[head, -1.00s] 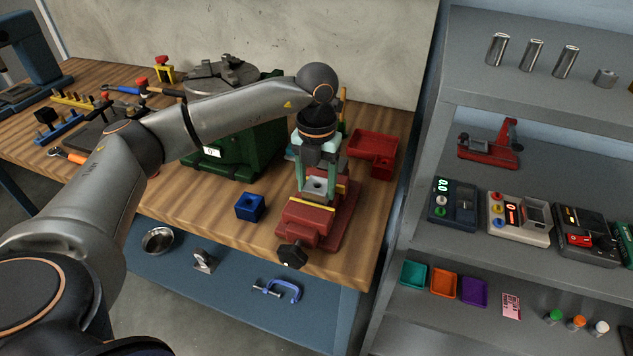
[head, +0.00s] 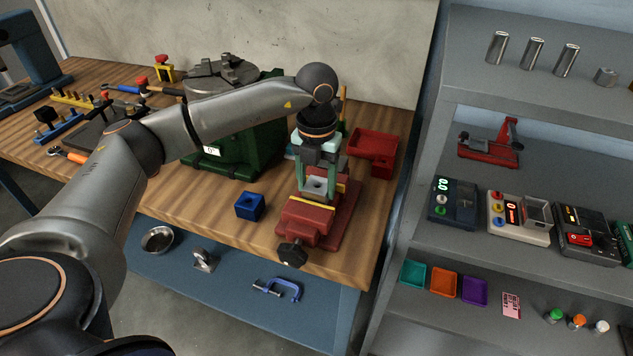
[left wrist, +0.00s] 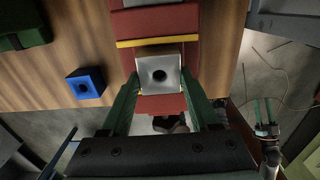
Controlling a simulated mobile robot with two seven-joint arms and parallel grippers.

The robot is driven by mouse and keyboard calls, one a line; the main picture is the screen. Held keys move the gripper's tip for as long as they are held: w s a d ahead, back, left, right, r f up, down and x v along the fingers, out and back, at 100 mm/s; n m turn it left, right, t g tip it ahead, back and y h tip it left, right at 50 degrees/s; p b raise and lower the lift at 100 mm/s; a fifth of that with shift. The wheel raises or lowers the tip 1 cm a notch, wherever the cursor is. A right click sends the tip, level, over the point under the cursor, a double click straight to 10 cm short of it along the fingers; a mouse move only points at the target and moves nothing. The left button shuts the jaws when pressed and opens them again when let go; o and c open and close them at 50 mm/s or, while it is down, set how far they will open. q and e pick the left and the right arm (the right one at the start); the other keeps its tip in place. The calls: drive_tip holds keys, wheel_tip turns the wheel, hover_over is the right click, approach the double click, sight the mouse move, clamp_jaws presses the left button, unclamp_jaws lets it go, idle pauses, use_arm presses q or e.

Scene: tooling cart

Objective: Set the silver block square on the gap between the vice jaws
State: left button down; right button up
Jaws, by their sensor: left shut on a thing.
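The silver block (head: 317,185), with a dark round hole in its top, is between the fingers of my left gripper (head: 317,189). The gripper points down and is shut on it. The block is over the jaws of the red vice (head: 307,221). In the left wrist view, the block (left wrist: 158,72) looks roughly square to the jaws, with a yellow jaw edge beyond it and a bit of yellow at its near side. It hides the gap; I cannot tell whether it touches the jaws. My right gripper (left wrist: 264,112) seems to show small at the right of the left wrist view.
A blue block with a hole (head: 250,206) stands left of the vice. A red bin (head: 373,147) is behind it to the right. A green machine (head: 238,150) stands at the back left. The vice's dark handle (head: 292,253) reaches over the bench's front edge.

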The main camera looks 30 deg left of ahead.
use_arm(q)
drive_tip(key=shift+c, duration=0.2)
unclamp_jaws()
drive_tip(key=shift+o, duration=0.2)
drive_tip(key=shift+r+p, duration=2.25)
drive_tip(key=shift+r, duration=0.85)
drive_tip(key=shift+f, duration=0.1)
